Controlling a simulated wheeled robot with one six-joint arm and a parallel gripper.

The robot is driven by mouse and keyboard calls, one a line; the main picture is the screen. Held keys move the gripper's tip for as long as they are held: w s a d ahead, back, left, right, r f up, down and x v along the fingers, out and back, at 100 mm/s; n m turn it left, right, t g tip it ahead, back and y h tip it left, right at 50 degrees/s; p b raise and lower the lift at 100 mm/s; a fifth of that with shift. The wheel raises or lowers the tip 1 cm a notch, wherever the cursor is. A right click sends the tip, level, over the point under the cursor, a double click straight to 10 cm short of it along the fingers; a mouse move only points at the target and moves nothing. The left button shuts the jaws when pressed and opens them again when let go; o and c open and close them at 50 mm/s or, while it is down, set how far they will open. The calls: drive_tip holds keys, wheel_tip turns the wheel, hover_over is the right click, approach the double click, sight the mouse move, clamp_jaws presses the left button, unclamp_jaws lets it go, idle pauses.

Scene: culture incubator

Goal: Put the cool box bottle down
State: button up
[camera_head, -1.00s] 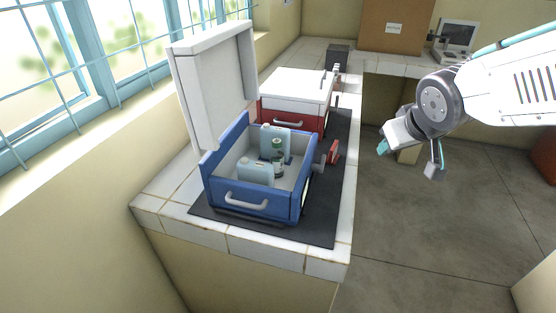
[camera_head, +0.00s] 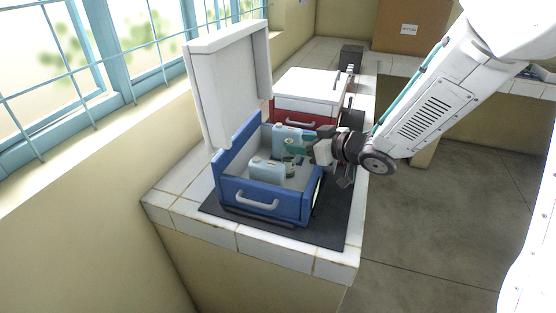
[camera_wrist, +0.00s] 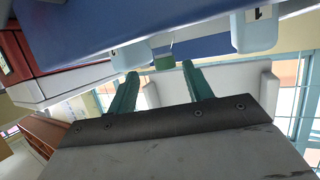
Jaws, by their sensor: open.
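The blue cool box (camera_head: 255,201) stands open on a dark mat, its white lid (camera_head: 228,90) raised. Inside are a light-blue bottle (camera_head: 288,133) at the back and another light-blue bottle (camera_head: 264,168) in front. A small green-marked container (camera_head: 290,162) is beside them, partly hidden. My gripper (camera_head: 299,146) reaches over the box's right wall, its teal fingers inside beside the back bottle. In the wrist view the two fingers (camera_wrist: 160,82) are apart with nothing clamped. A green piece (camera_wrist: 163,62) shows beyond the gap, and pale bottles (camera_wrist: 255,30) lie to both sides.
A red box with a closed white lid (camera_head: 308,86) stands behind the blue one. The black mat (camera_head: 328,232) and white tiled counter (camera_head: 160,199) lie around the boxes. A window is at the left, and a brown board (camera_head: 412,27) stands at the back. Open floor is at the right.

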sight(291, 141)
drive_tip(key=x, duration=0.4)
drive_tip(key=shift+a, duration=0.55)
drive_tip(key=shift+d, duration=0.1)
clamp_jaws()
drive_tip(key=shift+w, duration=0.1)
drive_tip(key=shift+r, duration=0.15)
